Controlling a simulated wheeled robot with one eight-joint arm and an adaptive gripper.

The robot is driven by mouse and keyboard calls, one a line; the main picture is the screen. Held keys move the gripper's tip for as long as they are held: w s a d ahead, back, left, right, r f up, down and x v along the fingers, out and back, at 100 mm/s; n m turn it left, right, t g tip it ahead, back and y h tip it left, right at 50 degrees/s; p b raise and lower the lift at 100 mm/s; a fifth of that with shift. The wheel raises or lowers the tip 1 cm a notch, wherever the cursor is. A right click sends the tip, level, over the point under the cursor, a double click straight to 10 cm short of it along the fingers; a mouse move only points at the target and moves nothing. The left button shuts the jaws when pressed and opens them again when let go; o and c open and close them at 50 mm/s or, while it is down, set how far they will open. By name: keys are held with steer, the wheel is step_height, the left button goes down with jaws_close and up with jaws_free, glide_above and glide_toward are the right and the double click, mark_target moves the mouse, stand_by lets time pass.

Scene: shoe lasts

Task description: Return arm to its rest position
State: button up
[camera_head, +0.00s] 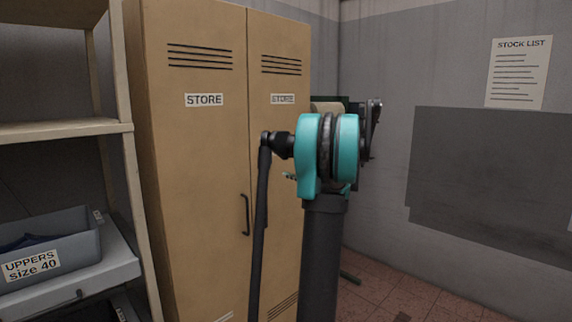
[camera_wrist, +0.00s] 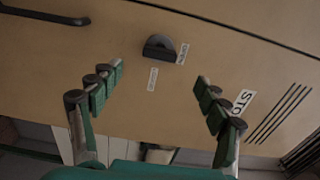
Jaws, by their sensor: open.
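My gripper (camera_wrist: 160,75) is open in the wrist view, its two green and dark fingers spread apart with nothing between the tips. It faces the tan surface of the store cabinet (camera_wrist: 130,110); I cannot tell how far away that is. In the head view my arm is raised in front of the right part of the cabinet (camera_head: 195,150), with teal and dark joints. The gripper itself is mostly hidden there behind the arm.
The cabinet's doors are shut, with a dark handle (camera_head: 245,214). A shelf rack (camera_head: 68,130) at left holds a grey bin (camera_head: 85,240) labelled uppers size 40. A stock list (camera_head: 518,72) hangs on the right wall. Floor (camera_head: 400,290) shows at lower right.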

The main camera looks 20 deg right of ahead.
steer(key=s+a+f+n+g, duration=0.2)
steer(key=s+a+f+g, duration=0.1)
steer(key=s+a+f, duration=0.4)
steer(key=s+a+f+n+g, duration=0.25)
steer(key=a+f, duration=0.25)
steer(key=a, duration=0.5)
steer(key=s+a+f+n+g, duration=0.3)
steer(key=s+a+f, duration=0.25)
steer(key=a, duration=0.25)
steer(key=s+a+f+n+g+h, duration=0.1)
steer(key=s+f+n+g+h, duration=0.1)
steer(key=s+f, duration=0.7)
steer(key=s+a+f+n+g+h, duration=0.2)
steer(key=s+f+n+h, duration=0.2)
steer(key=s+f, duration=0.5)
steer(key=s, duration=0.7)
steer(key=shift+s+a+f, duration=0.15)
steer(key=shift+s+f, duration=0.1)
steer(key=shift+s, duration=0.15)
steer(key=shift+c, duration=0.6)
